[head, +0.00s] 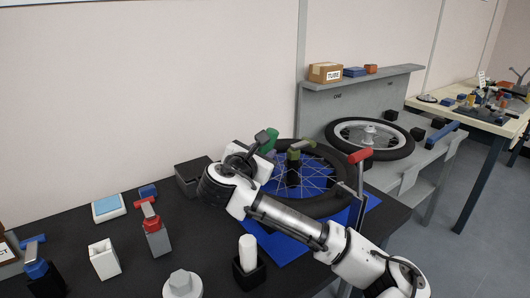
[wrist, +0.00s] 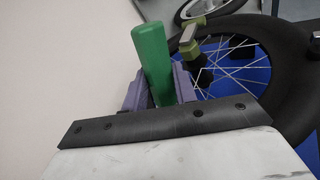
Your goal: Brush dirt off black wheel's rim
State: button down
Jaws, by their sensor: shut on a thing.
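The black wheel (head: 322,206) lies flat on a blue mat (head: 272,246) on the black table. Its tyre (wrist: 262,32), spokes and part of its rim also show in the wrist view. My gripper (wrist: 160,90) is shut on a green handle (wrist: 152,62), which stands up between its purple jaws. The handle (head: 271,140) also shows in the head view, at the wheel's far left edge. The handle's lower end is hidden, so I cannot tell whether it touches the rim. Any dirt on the rim is too small or hidden to make out.
An olive clamp (head: 294,151) stands at the hub. A red-topped post (head: 360,156) stands at the wheel's right. A dark box (head: 190,178) is behind my arm. A white cylinder in a black holder (head: 248,262) stands in front. A second wheel (head: 402,151) lies on the grey bench.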

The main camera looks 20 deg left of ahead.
jog(key=shift+w+a+r, duration=0.1)
jog(key=shift+w+a, duration=0.2)
jog(key=shift+a, duration=0.15)
dwell(0.7)
jog(key=shift+r+p, duration=2.4)
jog(key=shift+r, duration=0.6)
jog(key=shift+r+p, duration=1.2)
jog(key=shift+r, duration=0.4)
jog(key=shift+f, duration=0.1)
